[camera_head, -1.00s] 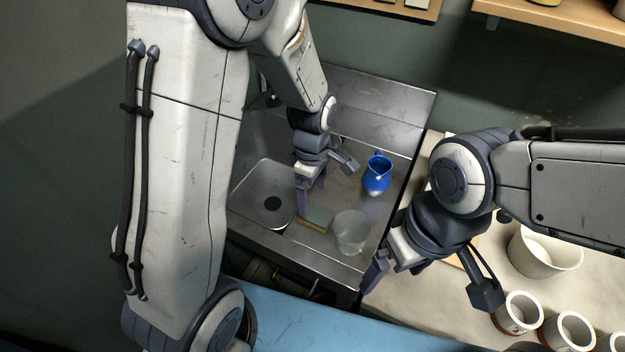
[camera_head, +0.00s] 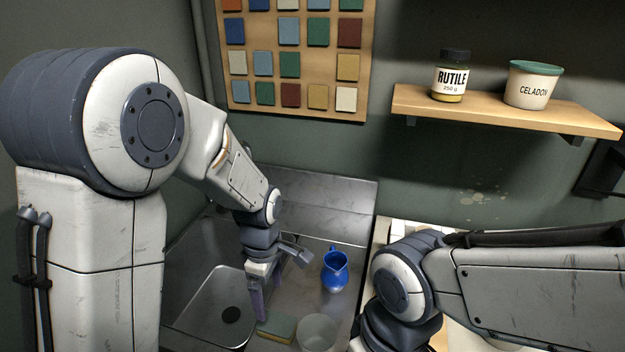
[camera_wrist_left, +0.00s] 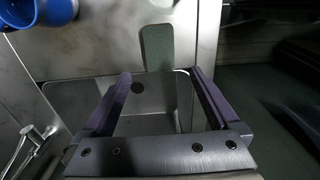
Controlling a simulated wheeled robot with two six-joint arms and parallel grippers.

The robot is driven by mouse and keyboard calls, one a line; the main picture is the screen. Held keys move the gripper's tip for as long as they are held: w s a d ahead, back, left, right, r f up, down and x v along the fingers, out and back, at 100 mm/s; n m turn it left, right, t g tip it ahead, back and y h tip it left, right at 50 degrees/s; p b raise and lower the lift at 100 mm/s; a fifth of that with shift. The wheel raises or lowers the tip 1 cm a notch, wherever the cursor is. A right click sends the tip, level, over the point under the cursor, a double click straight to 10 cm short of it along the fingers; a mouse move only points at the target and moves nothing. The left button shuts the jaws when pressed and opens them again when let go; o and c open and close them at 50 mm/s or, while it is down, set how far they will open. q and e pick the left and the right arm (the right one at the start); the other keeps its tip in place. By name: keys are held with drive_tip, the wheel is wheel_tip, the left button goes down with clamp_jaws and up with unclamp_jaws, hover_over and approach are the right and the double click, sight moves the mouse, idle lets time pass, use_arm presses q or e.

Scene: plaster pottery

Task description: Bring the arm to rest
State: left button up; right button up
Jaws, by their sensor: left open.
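My left arm comes in from the left, and its gripper (camera_head: 259,300) hangs over the metal sink unit, beside the basin. In the left wrist view the gripper (camera_wrist_left: 160,88) has its two purple fingers wide apart with nothing between them. A sponge (camera_head: 277,329) lies on the metal just below and right of the fingertips; a grey-green patch, probably the sponge (camera_wrist_left: 157,50), shows beyond them in the wrist view. A blue jug (camera_head: 335,272) stands upright right of the gripper, apart from it. My right arm comes in from the right; its gripper is below the frame.
The sink basin (camera_head: 205,312) has a dark drain. A clear cup (camera_head: 317,334) stands near the sponge. A faucet (camera_wrist_left: 30,145) shows at left in the wrist view. A shelf (camera_head: 500,112) holds a rutile jar (camera_head: 450,80) and a celadon tub (camera_head: 533,86). A tile board (camera_head: 295,104) hangs behind.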

sight(273, 321)
use_arm(q)
wheel_tip(273, 321, down, 10)
drive_tip(key=shift+f, duration=0.25)
wheel_tip(273, 321, up, 3)
drive_tip(key=shift+f, duration=0.15)
drive_tip(key=shift+w+r, duration=0.1)
drive_tip(key=shift+r, duration=0.65)
